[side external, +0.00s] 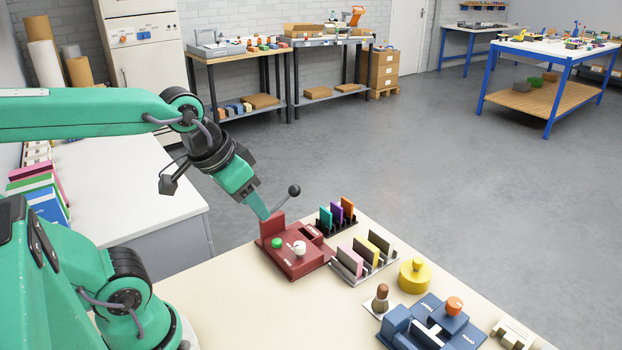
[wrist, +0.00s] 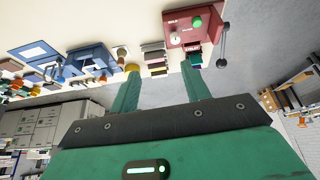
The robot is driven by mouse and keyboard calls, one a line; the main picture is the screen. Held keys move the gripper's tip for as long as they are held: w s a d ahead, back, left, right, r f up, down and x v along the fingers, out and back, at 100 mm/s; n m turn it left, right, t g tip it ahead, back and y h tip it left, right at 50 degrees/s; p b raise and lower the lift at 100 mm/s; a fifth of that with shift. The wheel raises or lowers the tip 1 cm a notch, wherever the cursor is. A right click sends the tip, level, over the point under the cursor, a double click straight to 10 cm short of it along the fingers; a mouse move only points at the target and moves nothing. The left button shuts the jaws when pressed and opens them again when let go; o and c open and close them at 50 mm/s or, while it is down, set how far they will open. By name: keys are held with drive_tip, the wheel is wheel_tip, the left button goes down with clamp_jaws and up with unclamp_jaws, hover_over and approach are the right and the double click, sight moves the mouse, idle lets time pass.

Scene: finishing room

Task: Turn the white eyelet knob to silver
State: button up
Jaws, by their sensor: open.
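The white eyelet knob (side external: 299,247) stands on top of a dark red press (side external: 297,262), to the right of a round green button (side external: 276,243). The wrist view also shows the white knob (wrist: 175,37), the green button (wrist: 197,21) and the press (wrist: 211,12) near its top edge. White lettering around the knob is too small to read surely, so its setting cannot be told. My gripper (side external: 266,213) is above the back left of the press, apart from the knob. The wrist view shows its two fingers (wrist: 161,72) spread, with nothing between them.
A black ball-ended lever (side external: 294,190) rises behind the press. Card racks (side external: 364,262) stand to its right, then a yellow round container (side external: 415,275), a brown-handled stamp (side external: 381,298) and a blue machine (side external: 434,322). The cream table (side external: 240,300) is clear in front of the press.

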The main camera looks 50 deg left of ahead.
drive_tip(key=w+a+f+n+g, duration=0.2)
drive_tip(key=w+f+n+g, duration=0.15)
drive_tip(key=w, duration=0.35)
drive_tip(key=n+g, duration=0.1)
drive_tip(key=g, duration=0.1)
hover_over(300, 244)
wheel_tip(300, 244, down, 7)
drive_tip(key=shift+s+d+r, duration=0.1)
drive_tip(key=shift+f+n, duration=0.25)
drive_tip(key=shift+f, duration=0.05)
drive_tip(key=shift+f, duration=3.85)
drive_tip(key=c, duration=1)
